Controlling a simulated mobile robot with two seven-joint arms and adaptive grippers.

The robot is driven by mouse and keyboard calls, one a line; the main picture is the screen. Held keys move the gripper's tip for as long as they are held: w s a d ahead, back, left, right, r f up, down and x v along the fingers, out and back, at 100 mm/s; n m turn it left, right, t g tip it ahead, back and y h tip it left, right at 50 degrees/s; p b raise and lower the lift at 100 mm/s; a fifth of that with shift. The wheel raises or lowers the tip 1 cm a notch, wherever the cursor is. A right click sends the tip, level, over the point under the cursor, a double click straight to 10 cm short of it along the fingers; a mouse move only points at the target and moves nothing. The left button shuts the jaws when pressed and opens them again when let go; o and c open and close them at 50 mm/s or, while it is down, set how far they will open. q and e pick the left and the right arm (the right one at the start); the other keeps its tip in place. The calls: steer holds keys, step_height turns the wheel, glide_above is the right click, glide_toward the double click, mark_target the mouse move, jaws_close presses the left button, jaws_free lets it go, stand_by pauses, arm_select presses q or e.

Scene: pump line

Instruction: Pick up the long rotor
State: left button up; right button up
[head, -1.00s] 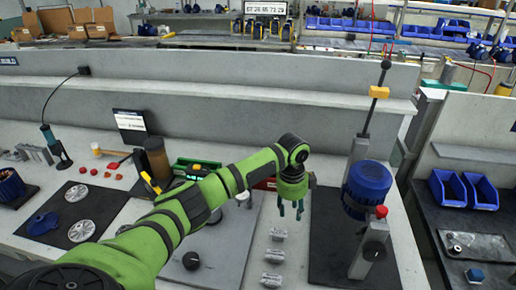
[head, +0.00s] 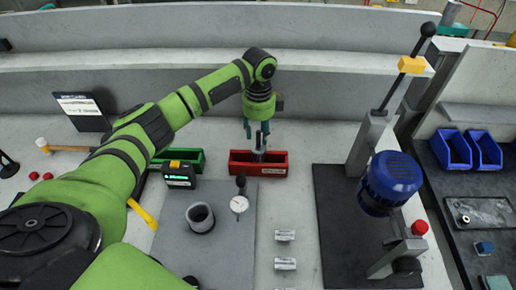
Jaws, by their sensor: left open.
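A grey metal shaft-like piece, which looks like the long rotor (head: 259,151), stands up out of the red bin (head: 272,168) at the back of the bench. My left gripper (head: 257,132) points down above the red bin, with its fingers parted around or just in front of the top of this piece. The gripper is open; whether a finger touches the piece cannot be told. The lower part of the piece is hidden in the bin. My right gripper is out of view.
A green bin (head: 190,160) and a small display device (head: 180,176) stand left of the red bin. A grey mat (head: 222,258) holds a ring and a dial gauge (head: 239,205). A lever press with a blue motor (head: 390,182) stands right. Small metal blocks (head: 285,236) lie between.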

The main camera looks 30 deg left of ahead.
mark_target(259, 147)
arm_select(q)
step_height(259, 147, down, 4)
steer(key=shift+r+p, duration=0.15)
steer(key=shift+p, duration=0.35)
jaws_close()
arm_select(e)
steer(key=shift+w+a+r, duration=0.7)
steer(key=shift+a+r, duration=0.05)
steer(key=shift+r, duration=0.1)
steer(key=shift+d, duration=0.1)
